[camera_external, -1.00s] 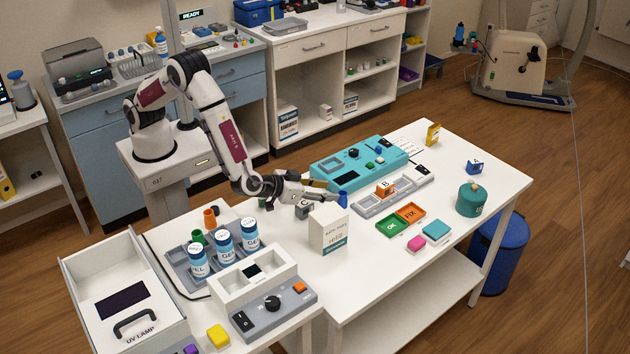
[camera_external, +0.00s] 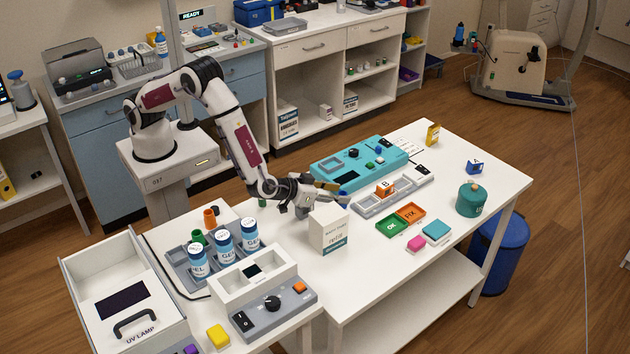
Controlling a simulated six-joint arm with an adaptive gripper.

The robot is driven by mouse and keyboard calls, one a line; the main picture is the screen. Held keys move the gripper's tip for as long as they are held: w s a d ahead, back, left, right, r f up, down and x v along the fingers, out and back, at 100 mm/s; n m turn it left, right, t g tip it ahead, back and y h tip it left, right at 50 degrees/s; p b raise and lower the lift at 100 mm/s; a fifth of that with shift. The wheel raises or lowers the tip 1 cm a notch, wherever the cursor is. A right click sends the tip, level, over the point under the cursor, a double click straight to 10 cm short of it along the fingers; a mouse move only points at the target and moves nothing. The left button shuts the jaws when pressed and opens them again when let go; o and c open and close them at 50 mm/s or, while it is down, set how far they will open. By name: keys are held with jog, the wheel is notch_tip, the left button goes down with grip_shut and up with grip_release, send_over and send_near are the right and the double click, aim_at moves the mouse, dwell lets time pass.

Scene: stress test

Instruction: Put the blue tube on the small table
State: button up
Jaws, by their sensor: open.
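The blue tube (camera_external: 344,195) stands on the large white table, left of the grey tray, and is partly hidden by my gripper. My gripper (camera_external: 337,195) is open, with its fingers at the tube. I cannot tell whether they touch it. The small table (camera_external: 235,209) is the white one at the front left.
A white carton (camera_external: 328,230) stands just in front of my gripper. Behind it lies a teal device (camera_external: 360,163).

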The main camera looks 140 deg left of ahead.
jog(key=c, duration=1.1)
jog(key=shift+r, duration=0.1)
jog(key=shift+r, duration=4.9)
